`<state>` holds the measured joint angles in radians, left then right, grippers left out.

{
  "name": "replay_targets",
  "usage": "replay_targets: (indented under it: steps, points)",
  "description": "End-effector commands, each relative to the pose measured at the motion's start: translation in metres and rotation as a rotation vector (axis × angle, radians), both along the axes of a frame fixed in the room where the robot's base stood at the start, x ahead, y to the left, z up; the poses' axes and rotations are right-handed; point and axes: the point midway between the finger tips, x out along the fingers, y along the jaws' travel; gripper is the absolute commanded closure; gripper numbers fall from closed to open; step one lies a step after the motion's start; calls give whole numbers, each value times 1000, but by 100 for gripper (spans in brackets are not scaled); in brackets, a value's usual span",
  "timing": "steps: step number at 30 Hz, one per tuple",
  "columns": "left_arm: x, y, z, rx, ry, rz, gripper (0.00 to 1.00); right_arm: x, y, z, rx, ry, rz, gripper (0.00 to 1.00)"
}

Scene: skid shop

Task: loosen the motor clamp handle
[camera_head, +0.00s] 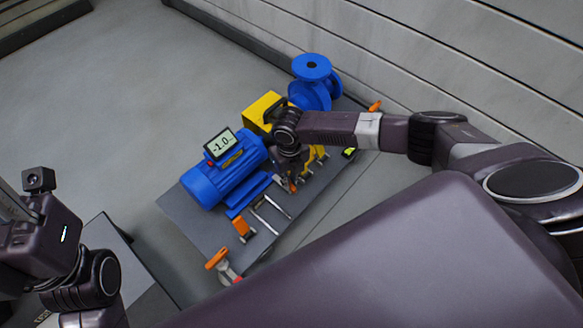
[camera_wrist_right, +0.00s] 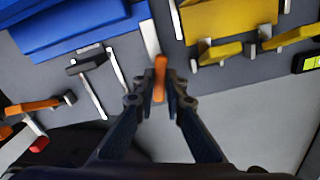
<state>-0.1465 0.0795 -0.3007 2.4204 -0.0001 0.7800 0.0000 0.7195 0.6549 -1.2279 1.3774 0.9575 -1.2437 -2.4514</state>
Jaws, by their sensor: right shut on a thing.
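The blue motor (camera_head: 222,182) lies on the grey skid plate with a small display reading -1.0 above it. Its blue base also shows in the wrist view (camera_wrist_right: 85,30). My right gripper (camera_wrist_right: 160,80) is shut on an orange handle (camera_wrist_right: 159,88), which stands between the fingertips beside the motor base. In the head view my right gripper (camera_head: 285,178) reaches down to the motor's right side, and a bit of orange (camera_head: 292,186) shows at its tips. The lower part of the handle's clamp is partly hidden. My left arm shows at the left edge, but its fingers do not.
More orange handles (camera_head: 241,228) (camera_head: 217,259) stand near the front of the skid plate (camera_head: 188,226), by metal bars (camera_head: 264,221). A yellow block (camera_head: 257,110) and a blue pump (camera_head: 311,90) stand behind. Yellow clamps (camera_wrist_right: 221,53) sit right of the gripper.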

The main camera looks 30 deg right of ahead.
Motion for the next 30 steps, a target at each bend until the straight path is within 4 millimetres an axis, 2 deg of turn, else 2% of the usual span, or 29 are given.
replay_targets:
  steps: [7, 15, 22, 23, 24, 28, 30]
  points:
    - [0, 0, 0, 1, 0, 0, 60, -1, 0, 0, -1, 2, 21, 100]
    - [-2, 1, 2, -2, -6, 0, 60, -1, -1, 0, -2, 3, 238, 100]
    - [-1, 1, -2, -1, 9, 0, 60, -1, -1, 0, -1, 3, 248, 100]
    - [0, 1, -2, -1, 10, 0, 60, -1, -1, 0, -1, 3, 248, 86]
    - [0, 1, -2, -1, 10, 0, 60, -1, -1, 0, -1, 3, 247, 82]
    - [0, 0, -3, -1, 12, 0, 60, -1, -1, 0, -1, 2, 247, 67]
    - [0, 0, -3, 0, 13, 0, 60, -1, 0, 0, -1, 2, 247, 65]
